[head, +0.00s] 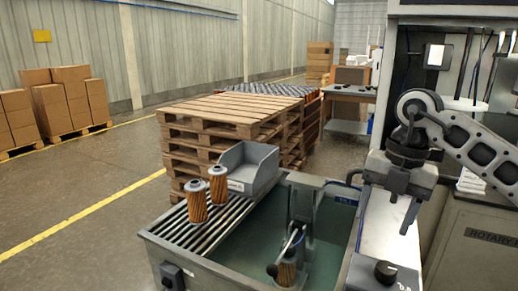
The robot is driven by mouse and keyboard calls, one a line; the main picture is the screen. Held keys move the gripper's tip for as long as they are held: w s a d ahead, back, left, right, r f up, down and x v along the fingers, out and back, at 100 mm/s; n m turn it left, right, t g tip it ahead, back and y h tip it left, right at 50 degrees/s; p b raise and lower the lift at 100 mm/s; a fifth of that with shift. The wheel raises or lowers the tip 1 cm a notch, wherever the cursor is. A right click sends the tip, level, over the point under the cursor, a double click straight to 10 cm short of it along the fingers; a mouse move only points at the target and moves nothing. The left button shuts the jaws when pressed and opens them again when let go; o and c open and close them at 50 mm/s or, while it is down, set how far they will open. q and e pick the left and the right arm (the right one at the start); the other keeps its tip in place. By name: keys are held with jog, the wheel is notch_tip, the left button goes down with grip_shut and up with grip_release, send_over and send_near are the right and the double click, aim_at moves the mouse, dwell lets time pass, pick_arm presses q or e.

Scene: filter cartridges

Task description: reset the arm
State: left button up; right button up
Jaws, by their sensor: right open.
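My right arm comes in from the right edge, and its gripper (402,212) hangs pointing down over the white ledge at the right of the wash tank (340,238). The gripper is open, with nothing seen between its fingers. It is well apart from the filter cartridges. Two orange-brown pleated cartridges with pale caps, one on the left (197,203) and one on the right (218,186), stand upright on the slatted rack. A third cartridge (287,271) is low in the tank beneath a grey fixture that partly hides it. My left gripper is not in view.
A grey open bin (247,168) sits at the rack's back end. A dark knob (386,272) is on the ledge below my right gripper. A machine cabinet (480,240) stands on the right. Stacked pallets (225,115) stand behind; floor at left is clear.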

jog(key=s+a+f+n+g+y, duration=0.1)
jog(key=a+f+n+y, duration=0.15)
jog(key=a, duration=0.35)
jog(key=s+a+f+n+y, duration=0.1)
jog(key=a+f+y, duration=0.15)
jog(key=a, duration=0.25)
jog(key=s+a+m+t+y, duration=0.1)
jog(key=s+a+m+y, duration=0.15)
jog(key=a+y, duration=0.45)
jog(key=s+a+m+t+y, duration=0.1)
jog(key=s+a+y, duration=0.2)
jog(key=a+y, duration=0.45)
jog(key=w+d+f+m+t+h, duration=0.1)
jog(key=d+f+m+t+h, duration=0.4)
jog(key=m+t, duration=0.4)
jog(key=w+d+f+m+t+h, duration=0.1)
jog(key=d+f+m+t+h, duration=0.2)
jog(key=f+m+t+h, duration=0.6)
jog(key=s+d+f+m+g+h, duration=0.2)
jog(key=s+d+f+m+g, duration=0.1)
jog(key=s+f, duration=0.3)
jog(key=s+d+f+m+g+h, duration=0.2)
jog(key=s+d+f+m+g, duration=0.1)
jog(key=s+f+m+g, duration=0.2)
notch_tip(320, 180, down, 3)
jog(key=shift+s+r, duration=0.15)
jog(key=shift+s, duration=0.8)
jog(key=shift+d, duration=0.1)
